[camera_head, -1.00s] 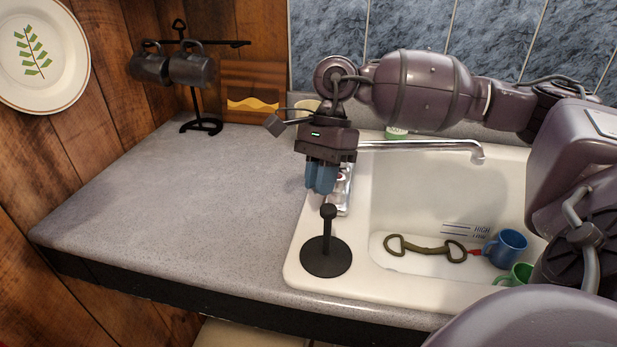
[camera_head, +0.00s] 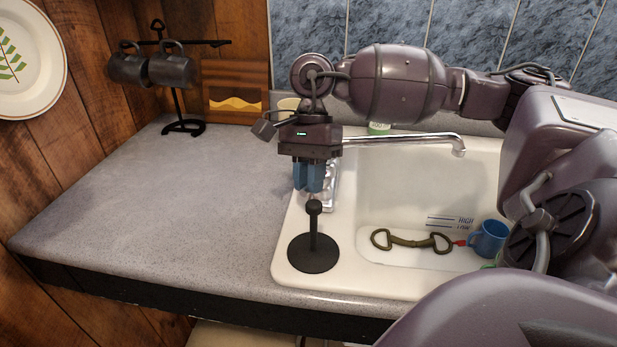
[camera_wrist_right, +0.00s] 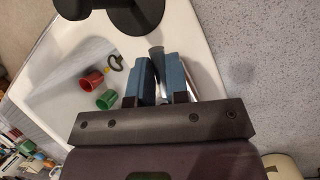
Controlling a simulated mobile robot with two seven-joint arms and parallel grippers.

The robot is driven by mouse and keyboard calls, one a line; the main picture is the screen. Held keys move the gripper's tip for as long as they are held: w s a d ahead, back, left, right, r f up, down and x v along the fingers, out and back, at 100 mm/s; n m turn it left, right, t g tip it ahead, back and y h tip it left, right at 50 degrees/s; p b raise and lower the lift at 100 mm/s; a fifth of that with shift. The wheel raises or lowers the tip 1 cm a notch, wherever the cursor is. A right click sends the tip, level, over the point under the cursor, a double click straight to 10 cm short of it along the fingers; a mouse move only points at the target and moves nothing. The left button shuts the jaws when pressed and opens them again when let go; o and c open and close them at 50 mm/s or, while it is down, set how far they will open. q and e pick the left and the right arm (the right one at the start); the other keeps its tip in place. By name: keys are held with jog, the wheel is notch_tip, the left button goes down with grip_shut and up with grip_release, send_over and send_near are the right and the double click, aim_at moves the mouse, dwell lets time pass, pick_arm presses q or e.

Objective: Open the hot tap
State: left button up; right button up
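The sink's chrome tap spout (camera_head: 410,138) reaches right over the white basin. Its chrome base (camera_head: 331,195) shows partly behind my right gripper (camera_head: 308,177), which points down at the sink's left rim. In the right wrist view, a chrome piece (camera_wrist_right: 157,62) lies between the two blue fingers of this gripper (camera_wrist_right: 160,78). A narrow gap shows between the fingers; contact with the chrome piece is not clear. The gripper and arm hide most of the tap handles, so hot and cold cannot be told apart. My left gripper is not in view.
A black upright stand (camera_head: 313,252) is on the sink's front left corner, close to my right gripper.

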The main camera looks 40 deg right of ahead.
jog(key=o, duration=0.4)
jog(key=v, duration=1.1)
dwell(0.4)
